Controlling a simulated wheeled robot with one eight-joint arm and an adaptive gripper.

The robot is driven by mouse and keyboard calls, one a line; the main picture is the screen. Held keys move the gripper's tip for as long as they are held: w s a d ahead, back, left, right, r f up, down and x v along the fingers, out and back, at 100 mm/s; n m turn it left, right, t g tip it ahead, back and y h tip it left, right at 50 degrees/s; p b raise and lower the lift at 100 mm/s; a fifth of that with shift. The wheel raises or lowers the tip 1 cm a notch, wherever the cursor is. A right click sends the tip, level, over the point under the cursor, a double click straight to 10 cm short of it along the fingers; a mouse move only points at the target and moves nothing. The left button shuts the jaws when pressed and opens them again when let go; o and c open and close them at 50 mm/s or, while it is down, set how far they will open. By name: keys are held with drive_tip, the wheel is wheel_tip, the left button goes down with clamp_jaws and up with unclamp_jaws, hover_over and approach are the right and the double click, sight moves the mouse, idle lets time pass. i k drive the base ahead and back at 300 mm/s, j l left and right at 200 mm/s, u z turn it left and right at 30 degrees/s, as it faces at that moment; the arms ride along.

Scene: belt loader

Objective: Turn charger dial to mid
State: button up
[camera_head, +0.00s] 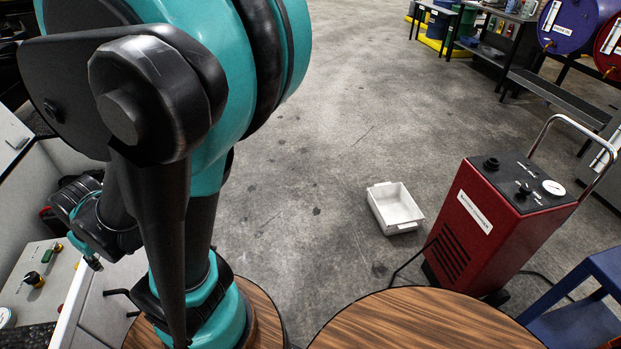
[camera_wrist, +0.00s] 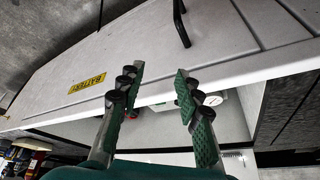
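The red charger (camera_head: 490,220) stands at the right in the head view. Its black top carries a dark dial (camera_head: 522,188), a second black knob (camera_head: 491,164) and a white round gauge (camera_head: 553,187); the dial's exact setting is too small to read. My gripper (camera_wrist: 158,78) shows in the wrist view with its two fingers spread and nothing between them. It is over a pale panel with a yellow BATTERY label (camera_wrist: 87,83), and the charger's dial is not recognisable in that view. In the head view my arm fills the left side, far from the charger.
A control panel with knobs (camera_head: 34,279) lies at the lower left. A white bin (camera_head: 396,207) sits on the open floor. Round wooden tops (camera_head: 420,325) are in front, a blue stool (camera_head: 590,290) at the right. The wrist view shows a black handle (camera_wrist: 181,22) and white gauge (camera_wrist: 212,100).

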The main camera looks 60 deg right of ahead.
sight(525, 189)
drive_tip(key=k+j+z, duration=0.1)
drive_tip(key=z, duration=0.3)
drive_tip(key=k+z, duration=0.25)
drive_tip(key=z, duration=3.1)
